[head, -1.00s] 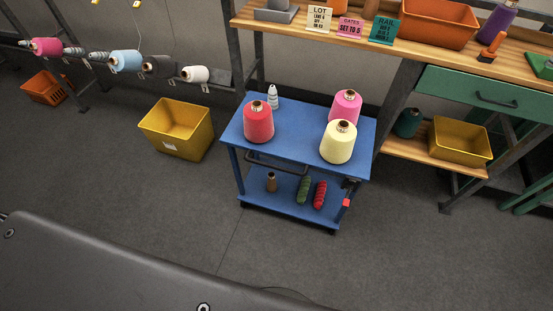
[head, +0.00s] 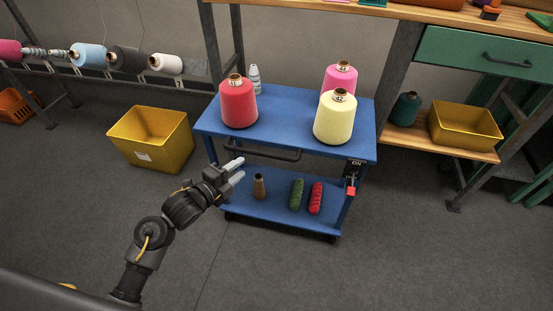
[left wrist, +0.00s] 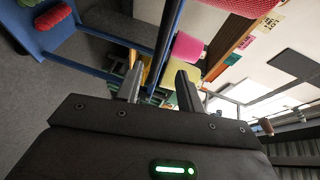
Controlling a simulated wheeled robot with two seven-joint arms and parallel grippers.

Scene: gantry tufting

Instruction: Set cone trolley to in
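The blue cone trolley (head: 285,112) stands in the middle of the head view. Its top bears a red cone (head: 239,106), a pink cone (head: 340,80), a pale yellow cone (head: 334,118) and a small grey-white cone. A dark handle bar (head: 262,152) runs along its near side. My left gripper (head: 238,169) is open and empty, close to the handle's left end. In the left wrist view its fingers (left wrist: 158,84) are apart, with the dark bar appearing between them; I cannot tell whether they straddle it. My right gripper is not in view.
The trolley's lower shelf (head: 270,217) holds a brown cone and green and red skeins. Its right post carries an "ON" label (head: 356,163) and a red tab (head: 351,190). A yellow bin (head: 150,140) stands left, a workbench with green drawer (head: 480,55) right. Near floor is open.

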